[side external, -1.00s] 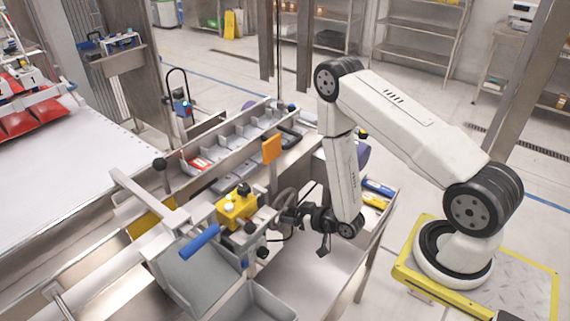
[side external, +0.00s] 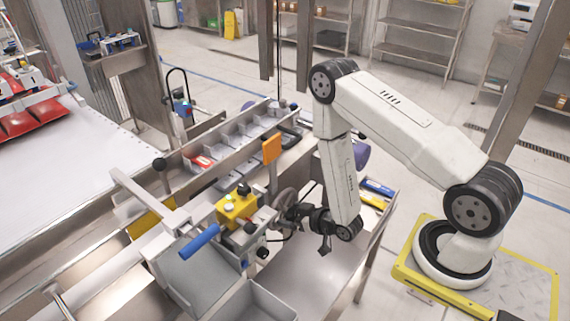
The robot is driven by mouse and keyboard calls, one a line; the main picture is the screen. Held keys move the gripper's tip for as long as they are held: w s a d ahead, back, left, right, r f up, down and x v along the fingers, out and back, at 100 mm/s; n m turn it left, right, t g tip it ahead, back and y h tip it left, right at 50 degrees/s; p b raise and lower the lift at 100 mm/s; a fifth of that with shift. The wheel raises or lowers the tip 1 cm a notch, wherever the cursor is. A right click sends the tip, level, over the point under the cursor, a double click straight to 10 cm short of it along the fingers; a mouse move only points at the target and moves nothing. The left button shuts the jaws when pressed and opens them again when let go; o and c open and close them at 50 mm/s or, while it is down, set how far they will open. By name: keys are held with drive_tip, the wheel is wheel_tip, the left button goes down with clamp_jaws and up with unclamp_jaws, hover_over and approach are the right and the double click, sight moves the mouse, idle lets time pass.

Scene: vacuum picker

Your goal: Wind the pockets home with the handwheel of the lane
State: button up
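The handwheel (side external: 285,199) is a dark grey ring beside the lane, just right of the yellow block. My gripper (side external: 291,214) is at the lower right of the wheel's rim, reaching in from the right with the wrist nearly level. It overlaps the wheel in this view, and its fingertips are too small and dark to show whether they are apart, shut, or touching a handle. The lane (side external: 240,128) is a long metal trough with a row of pockets (side external: 222,140). A red and white item (side external: 201,163) lies in one pocket near the lane's near end.
A yellow block (side external: 237,208) with knobs and a blue-gripped lever (side external: 200,241) stand left of the wheel. An orange plate (side external: 271,149) rises behind it. A grey bin (side external: 255,302) is in front. The metal shelf (side external: 310,275) below my wrist is largely clear.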

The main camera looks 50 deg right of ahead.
drive_tip(key=shift+s, duration=0.15)
drive_tip(key=v, duration=0.7)
drive_tip(key=shift+s+r, duration=0.2)
idle(0.5)
drive_tip(key=shift+w+r+g, duration=0.15)
drive_tip(key=shift+w+g, duration=0.15)
drive_tip(key=shift+w, duration=0.2)
drive_tip(key=shift+w+r+g, duration=0.2)
drive_tip(key=shift+w+g, duration=0.1)
drive_tip(key=shift+w, duration=0.2)
drive_tip(key=shift+w+a+r+n+g, duration=0.1)
drive_tip(key=shift+w+r+n+g, duration=0.35)
drive_tip(key=shift+w+g, duration=0.15)
drive_tip(key=g, duration=0.5)
approach(293, 210)
wheel_tip(293, 210, up, 2)
drive_tip(key=w+a, duration=0.1)
drive_tip(key=a, duration=0.1)
drive_tip(key=s+a+r+m+g, duration=0.1)
drive_tip(key=s+a+r+g, duration=0.1)
drive_tip(key=s+r, duration=0.3)
wheel_tip(293, 210, up, 2)
drive_tip(key=shift+a+r+g, duration=0.1)
drive_tip(key=shift+a+g, duration=0.3)
drive_tip(key=shift+g, duration=0.4)
